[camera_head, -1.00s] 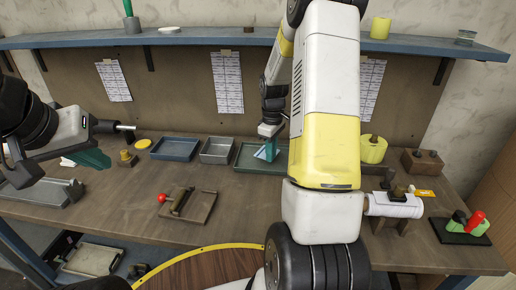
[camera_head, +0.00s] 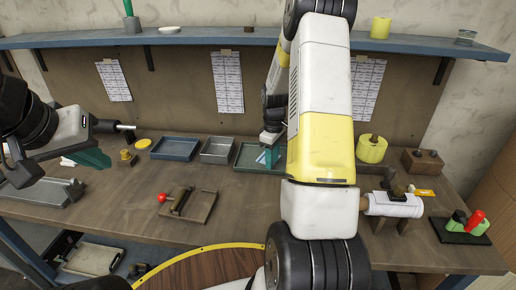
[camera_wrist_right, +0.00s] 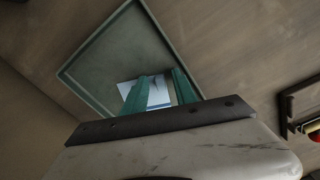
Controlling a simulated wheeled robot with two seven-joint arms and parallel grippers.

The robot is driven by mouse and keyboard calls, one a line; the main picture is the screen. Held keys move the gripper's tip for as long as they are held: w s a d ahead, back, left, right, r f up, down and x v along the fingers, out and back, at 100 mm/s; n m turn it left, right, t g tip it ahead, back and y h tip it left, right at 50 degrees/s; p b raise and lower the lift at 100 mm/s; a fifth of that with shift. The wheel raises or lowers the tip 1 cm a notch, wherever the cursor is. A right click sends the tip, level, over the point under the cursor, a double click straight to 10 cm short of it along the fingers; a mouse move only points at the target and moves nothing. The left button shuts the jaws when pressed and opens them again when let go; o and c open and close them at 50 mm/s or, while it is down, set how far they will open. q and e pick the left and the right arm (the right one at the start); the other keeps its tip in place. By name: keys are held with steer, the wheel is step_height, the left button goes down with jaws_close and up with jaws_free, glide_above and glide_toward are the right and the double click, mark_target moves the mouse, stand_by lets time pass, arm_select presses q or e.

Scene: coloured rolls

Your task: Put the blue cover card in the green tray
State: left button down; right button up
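The green tray (camera_head: 246,163) lies on the bench near the back wall, partly hidden by my right arm. It also fills the upper middle of the right wrist view (camera_wrist_right: 103,46). My right gripper (camera_head: 269,157) points down over the tray. Its green fingers stand apart in the right wrist view (camera_wrist_right: 160,84). The pale blue and white card (camera_wrist_right: 127,88) shows behind and between these fingers, against the tray floor. It appears to lie in the tray, partly hidden by the left-hand finger. My left gripper (camera_head: 94,158) hangs over the left of the bench; its finger gap is not clear.
A grey tray (camera_head: 216,150) and a blue-grey tray (camera_head: 174,148) stand left of the green tray. A brown holder (camera_head: 195,205) with a red-knobbed rod is in front.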

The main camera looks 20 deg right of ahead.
step_height(320, 180, up, 8)
steer(key=shift+f, duration=0.15)
steer(key=s+a+r+m+t+y, duration=0.1)
steer(key=s+a+r+m+t, duration=0.1)
steer(key=s+a+r, duration=0.45)
steer(key=s+a+r+m+t, duration=0.2)
steer(key=s+a+r+m, duration=0.15)
steer(key=s+r, duration=0.6)
steer(key=s+a+r+m+t+y, duration=0.1)
steer(key=s+a+r, duration=0.3)
steer(key=s, duration=0.4)
steer(key=shift+a+r+m+t, duration=0.25)
steer(key=shift+a+m+t, duration=0.25)
steer(key=shift+m+t, duration=0.15)
